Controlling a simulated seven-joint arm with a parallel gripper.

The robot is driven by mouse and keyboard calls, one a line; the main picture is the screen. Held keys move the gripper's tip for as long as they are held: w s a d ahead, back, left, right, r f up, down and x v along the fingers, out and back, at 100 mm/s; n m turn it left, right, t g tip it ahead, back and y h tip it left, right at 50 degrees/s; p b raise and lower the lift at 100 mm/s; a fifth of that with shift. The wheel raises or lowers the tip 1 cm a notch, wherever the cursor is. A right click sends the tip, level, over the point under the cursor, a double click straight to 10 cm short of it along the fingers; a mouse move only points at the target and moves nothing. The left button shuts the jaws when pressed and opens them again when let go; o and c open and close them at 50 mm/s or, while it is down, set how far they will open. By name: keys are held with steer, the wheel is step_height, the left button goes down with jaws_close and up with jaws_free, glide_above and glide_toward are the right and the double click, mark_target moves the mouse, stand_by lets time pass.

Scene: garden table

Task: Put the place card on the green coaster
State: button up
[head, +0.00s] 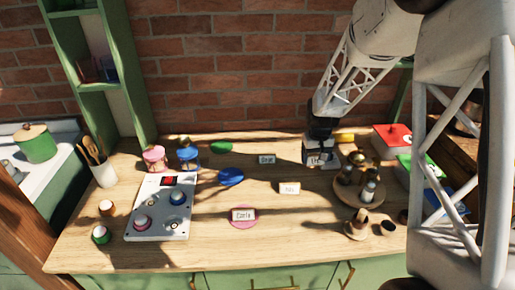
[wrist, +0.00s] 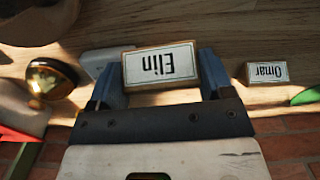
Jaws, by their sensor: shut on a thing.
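My gripper (head: 319,150) is at the back right of the table, shut on a white place card with a wooden edge. The card reads "Elin" and appears upside down between the two blue-grey fingers in the wrist view (wrist: 160,65). In the head view the card (head: 317,160) is partly covered by the gripper. I cannot tell how far it is above the table. The green coaster (head: 220,147) lies bare at the back middle, well to the left of my gripper. A green edge shows at the right of the wrist view (wrist: 305,96).
The "Omar" card (wrist: 267,72) stands between my gripper and the green coaster. Another card (head: 289,188) stands nearer the front; one sits on the pink coaster (head: 243,224). A blue coaster (head: 231,176) is bare. A round tray (head: 345,196) with shakers is close right of my gripper.

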steer(key=w+a, duration=0.1)
steer(key=a, duration=0.4)
steer(key=w+a, duration=0.1)
steer(key=a, duration=0.4)
steer(key=w+a, duration=0.1)
steer(key=a, duration=0.4)
steer(key=shift+a+r, duration=0.25)
steer(key=shift+a, duration=0.1)
steer(key=shift+m, duration=0.4)
steer(key=a, duration=1.4)
steer(key=shift+s+r, duration=0.2)
steer(key=shift+s, duration=0.05)
steer(key=shift+w, duration=0.1)
glide_above(221, 147)
steer(key=shift+w+d+f, duration=0.1)
steer(key=shift+w+f, duration=0.1)
steer(key=shift+f, duration=0.55)
steer(key=shift+f, duration=0.1)
steer(key=shift+f, duration=1.65)
steer(key=shift+f, duration=0.1)
steer(key=o, duration=0.9)
